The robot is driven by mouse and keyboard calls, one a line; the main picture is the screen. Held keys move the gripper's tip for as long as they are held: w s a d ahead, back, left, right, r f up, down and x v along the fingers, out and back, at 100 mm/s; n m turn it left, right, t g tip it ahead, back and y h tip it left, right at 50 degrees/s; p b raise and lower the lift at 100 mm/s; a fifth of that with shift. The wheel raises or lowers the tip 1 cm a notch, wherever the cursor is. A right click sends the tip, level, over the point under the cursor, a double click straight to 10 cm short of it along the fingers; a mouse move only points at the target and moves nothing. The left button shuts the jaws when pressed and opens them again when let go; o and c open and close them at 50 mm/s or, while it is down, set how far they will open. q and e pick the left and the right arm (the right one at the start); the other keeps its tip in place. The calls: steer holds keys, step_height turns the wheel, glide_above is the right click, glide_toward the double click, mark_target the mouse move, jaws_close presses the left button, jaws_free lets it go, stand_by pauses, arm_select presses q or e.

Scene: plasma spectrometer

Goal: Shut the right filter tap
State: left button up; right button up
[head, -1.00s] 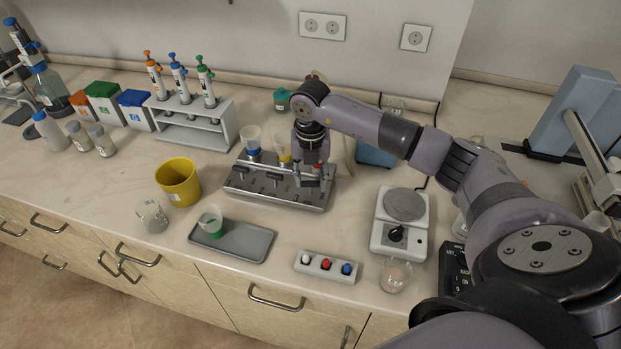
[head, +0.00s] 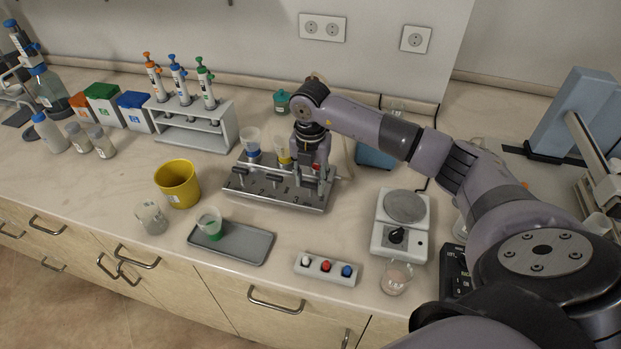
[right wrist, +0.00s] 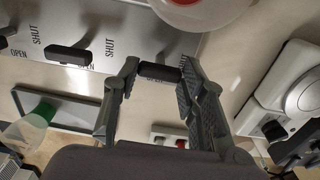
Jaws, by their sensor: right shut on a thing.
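The metal filter manifold (head: 237,188) stands on the bench with a row of black tap handles. Its left tap (head: 241,171) and middle tap (head: 274,179) show in the head view. My right gripper (head: 309,183) is at the right end, over the right tap. In the right wrist view, the fingers of my right gripper (right wrist: 157,76) are shut on the black right tap handle (right wrist: 160,71). OPEN and SHUT marks show on the plate beside the other taps. The marks at the right tap are mostly hidden by the fingers. My left gripper is out of view.
Funnels with blue (head: 253,153), yellow (head: 284,157) and red (head: 316,167) parts sit on the manifold, the red one close to my right gripper. A balance (head: 385,235) stands to the right. A tray (head: 255,245) and a three-button box (head: 311,268) lie in front.

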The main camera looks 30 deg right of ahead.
steer(key=o, duration=1.2)
steer(key=shift+c, duration=0.2)
step_height(320, 180, up, 12)
steer(key=shift+r, duration=0.1)
step_height(320, 180, up, 8)
steer(key=p, duration=0.6)
glide_above(311, 183)
steer(key=shift+s+f, duration=0.1)
steer(key=shift+f, duration=0.1)
stand_by(0.3)
